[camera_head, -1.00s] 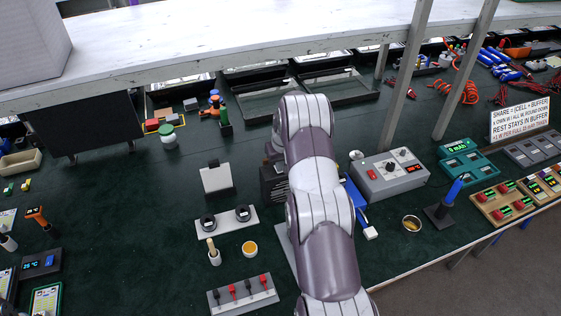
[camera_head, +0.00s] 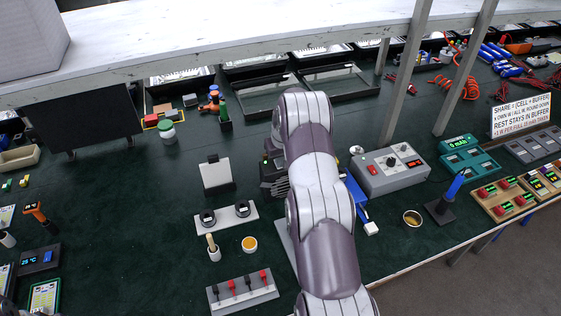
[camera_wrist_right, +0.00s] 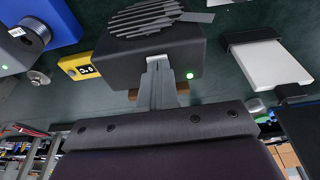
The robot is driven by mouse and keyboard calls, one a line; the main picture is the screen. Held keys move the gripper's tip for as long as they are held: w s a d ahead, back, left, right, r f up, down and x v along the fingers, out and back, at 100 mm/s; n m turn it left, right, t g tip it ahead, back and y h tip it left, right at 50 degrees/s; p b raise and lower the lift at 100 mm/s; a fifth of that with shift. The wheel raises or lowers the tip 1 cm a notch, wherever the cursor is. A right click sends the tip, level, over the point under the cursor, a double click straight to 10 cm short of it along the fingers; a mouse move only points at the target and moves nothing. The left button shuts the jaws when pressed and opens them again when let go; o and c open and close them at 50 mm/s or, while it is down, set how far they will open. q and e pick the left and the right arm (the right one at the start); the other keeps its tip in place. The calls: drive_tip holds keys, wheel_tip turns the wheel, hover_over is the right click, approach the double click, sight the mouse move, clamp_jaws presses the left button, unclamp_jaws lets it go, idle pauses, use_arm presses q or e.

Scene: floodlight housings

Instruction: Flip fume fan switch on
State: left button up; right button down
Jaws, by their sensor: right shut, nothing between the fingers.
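The fume fan, a dark box with grey grille slats (camera_wrist_right: 160,50), fills the upper middle of the right wrist view. A small green light (camera_wrist_right: 190,75) glows on its face. My right gripper (camera_wrist_right: 158,68) is shut and empty, with its fingertips at the fan's face, just left of the light. I cannot tell whether they touch it, and no switch lever shows clearly there. In the head view the fan (camera_head: 274,182) is partly hidden by my right arm. My right gripper's fingers are not clear in that view. My left gripper is not in view.
A grey control box (camera_head: 390,172) stands right of the arm. A white panel on a dark stand (camera_head: 216,174) and a plate with two round black parts (camera_head: 226,217) lie to the left. A white shelf (camera_head: 230,45) hangs above the back. Bare green bench lies at centre left.

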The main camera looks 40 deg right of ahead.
drive_tip(key=shift+w+d+r, duration=0.1)
drive_tip(key=shift+w, duration=0.3)
drive_tip(key=shift+r, duration=0.1)
drive_tip(key=shift+r, duration=0.2)
drive_tip(key=p+v, duration=0.2)
drive_tip(key=v, duration=0.2)
drive_tip(key=shift+w+r, duration=0.15)
drive_tip(key=shift+r, duration=0.1)
use_arm(q)
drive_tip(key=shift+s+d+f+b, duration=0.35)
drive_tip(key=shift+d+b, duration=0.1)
drive_tip(key=shift+b, duration=0.8)
use_arm(e)
drive_tip(key=s+a+r, duration=0.1)
drive_tip(key=s+r, duration=0.3)
drive_tip(key=r, duration=0.4)
drive_tip(key=shift+s, duration=0.25)
drive_tip(key=shift+a, duration=0.15)
